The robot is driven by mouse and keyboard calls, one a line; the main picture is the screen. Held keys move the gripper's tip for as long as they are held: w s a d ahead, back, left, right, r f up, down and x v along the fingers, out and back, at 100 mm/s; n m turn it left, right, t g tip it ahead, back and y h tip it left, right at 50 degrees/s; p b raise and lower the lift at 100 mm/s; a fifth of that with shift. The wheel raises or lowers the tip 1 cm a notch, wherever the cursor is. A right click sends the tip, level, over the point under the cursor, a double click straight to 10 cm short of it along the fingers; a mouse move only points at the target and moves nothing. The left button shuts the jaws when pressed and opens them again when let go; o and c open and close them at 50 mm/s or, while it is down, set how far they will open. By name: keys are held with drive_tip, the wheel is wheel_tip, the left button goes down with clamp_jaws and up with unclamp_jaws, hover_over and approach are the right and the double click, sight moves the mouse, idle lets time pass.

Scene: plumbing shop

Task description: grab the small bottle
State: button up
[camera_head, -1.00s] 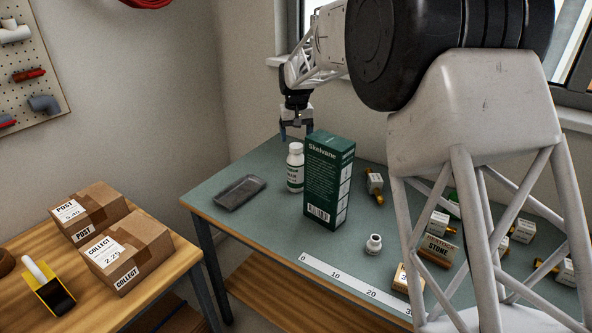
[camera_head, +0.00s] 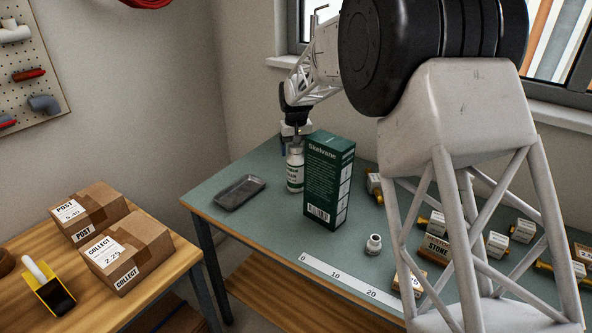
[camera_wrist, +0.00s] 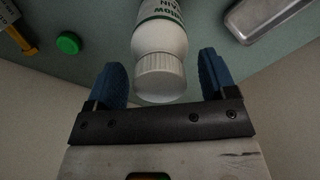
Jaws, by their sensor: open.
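The small bottle (camera_head: 295,172) is white with a ridged white cap and a green-and-white label. It stands upright on the green bench top (camera_head: 265,220), just left of the tall green box (camera_head: 328,182). In the wrist view the bottle (camera_wrist: 160,45) has its cap lying between the two blue fingertips. My gripper (camera_head: 296,147) is above and around the top of the bottle, its fingers spread to either side (camera_wrist: 162,85). A gap shows between each finger and the cap. The box hides part of the bottle's right side in the head view.
A dark metal tray (camera_head: 240,192) lies left of the bottle. A small white fitting (camera_head: 373,244) and a ruler strip (camera_head: 350,283) are near the front edge. A green cap (camera_wrist: 68,43) shows in the wrist view.

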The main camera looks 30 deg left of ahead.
drive_tip(key=shift+f, duration=0.1)
drive_tip(key=shift+c, duration=0.2)
clamp_jaws()
idle(0.5)
